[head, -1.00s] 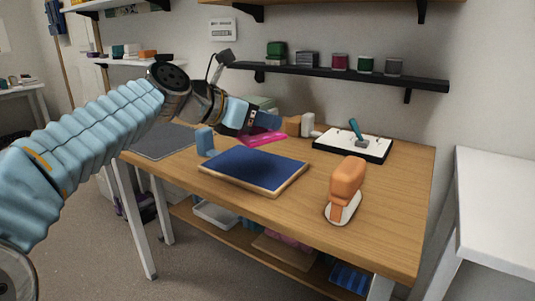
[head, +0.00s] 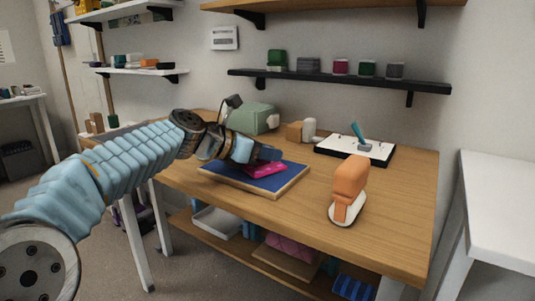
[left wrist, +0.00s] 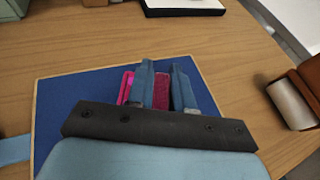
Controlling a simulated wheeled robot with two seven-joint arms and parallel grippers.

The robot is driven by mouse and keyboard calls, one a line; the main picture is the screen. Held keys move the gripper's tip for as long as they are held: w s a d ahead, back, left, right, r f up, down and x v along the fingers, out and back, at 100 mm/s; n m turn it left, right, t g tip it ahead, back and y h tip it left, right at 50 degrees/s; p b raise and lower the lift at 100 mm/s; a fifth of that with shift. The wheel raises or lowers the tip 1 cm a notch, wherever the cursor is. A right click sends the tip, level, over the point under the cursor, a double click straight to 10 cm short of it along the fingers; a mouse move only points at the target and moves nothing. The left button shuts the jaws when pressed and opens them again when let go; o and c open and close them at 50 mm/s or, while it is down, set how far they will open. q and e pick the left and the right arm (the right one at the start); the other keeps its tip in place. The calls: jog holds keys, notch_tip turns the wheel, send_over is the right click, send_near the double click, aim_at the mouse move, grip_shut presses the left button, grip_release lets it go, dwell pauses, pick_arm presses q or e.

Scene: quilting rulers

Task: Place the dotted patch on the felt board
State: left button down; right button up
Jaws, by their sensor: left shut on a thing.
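The pink patch (head: 265,170) is at the tip of my left gripper (head: 268,153), over the blue felt board (head: 289,180) with its wooden edge. In the left wrist view the patch (left wrist: 163,92) shows between and beside the two blue fingers of the gripper (left wrist: 164,72), which are shut on it. The felt board (left wrist: 70,95) fills the area behind it. Dots on the patch are too small to make out. I cannot tell whether the patch touches the board. My right gripper is not in view.
An orange and white upright tool (head: 348,190) stands right of the board. A white tray with a dark rim and teal-handled tool (head: 355,147) lies at the back right. A green machine (head: 254,118) stands behind my arm. The table's front right is clear.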

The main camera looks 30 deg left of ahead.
pick_arm(q)
jog(key=c, duration=1)
grip_release()
jog(key=shift+f, duration=0.1)
jog(key=shift+r, duration=0.25)
jog(key=p+v, duration=0.1)
jog(key=v, duration=1.1)
jog(key=shift+f+p, duration=0.15)
jog(key=shift+p, duration=0.15)
